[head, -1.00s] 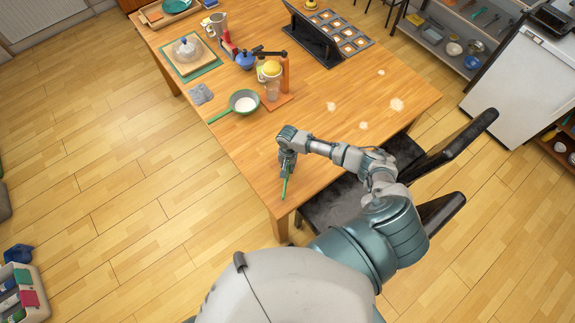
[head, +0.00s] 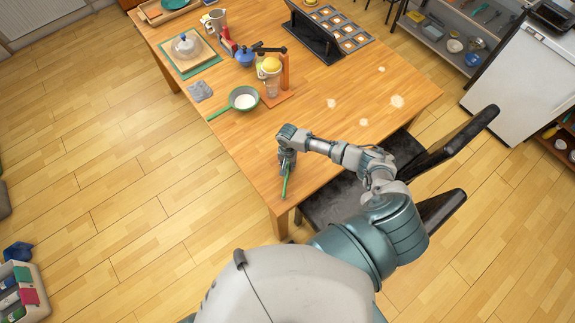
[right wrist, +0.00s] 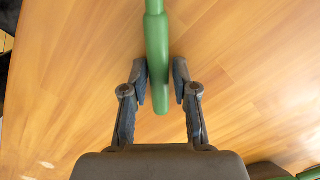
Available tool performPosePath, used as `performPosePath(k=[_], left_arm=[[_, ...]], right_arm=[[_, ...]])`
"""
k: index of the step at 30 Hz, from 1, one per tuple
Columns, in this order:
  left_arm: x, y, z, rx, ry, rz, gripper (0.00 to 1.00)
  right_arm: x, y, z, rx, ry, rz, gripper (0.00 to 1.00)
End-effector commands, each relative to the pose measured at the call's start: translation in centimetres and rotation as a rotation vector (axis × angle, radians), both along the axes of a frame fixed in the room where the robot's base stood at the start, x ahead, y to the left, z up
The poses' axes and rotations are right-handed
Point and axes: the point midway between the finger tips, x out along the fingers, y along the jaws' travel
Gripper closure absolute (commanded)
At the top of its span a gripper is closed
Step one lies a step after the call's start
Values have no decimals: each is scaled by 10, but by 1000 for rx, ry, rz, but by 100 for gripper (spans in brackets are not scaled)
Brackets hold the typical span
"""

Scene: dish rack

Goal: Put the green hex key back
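The green hex key (head: 285,186) shows in the head view as a thin green bar at the near corner of the wooden table. In the right wrist view the hex key (right wrist: 157,55) runs down from the top edge, and its near end lies between my fingers. My right gripper (right wrist: 160,82) is closed to about the key's width around it. The left finger meets the key, and a thin gap shows at the right finger. In the head view my right gripper (head: 287,165) is over the table's near end. My left gripper is not in view.
A black chair (head: 440,150) stands at the right edge.

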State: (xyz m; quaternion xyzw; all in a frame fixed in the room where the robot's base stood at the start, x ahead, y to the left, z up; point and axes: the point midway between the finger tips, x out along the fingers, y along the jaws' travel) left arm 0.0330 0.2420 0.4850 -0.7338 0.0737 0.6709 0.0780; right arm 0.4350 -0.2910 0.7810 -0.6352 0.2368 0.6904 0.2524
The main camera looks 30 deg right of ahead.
Motion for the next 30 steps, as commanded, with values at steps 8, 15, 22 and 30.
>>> performPosePath(k=[8, 15, 22, 30], left_arm=[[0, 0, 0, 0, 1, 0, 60], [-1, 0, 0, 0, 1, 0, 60], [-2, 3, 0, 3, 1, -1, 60], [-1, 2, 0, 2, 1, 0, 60]], right_arm=[[0, 0, 0, 0, 0, 0, 54], [0, 0, 0, 0, 0, 0, 43], [1, -1, 10, 0, 0, -1, 43], [6, -4, 67, 0, -3, 1, 43]])
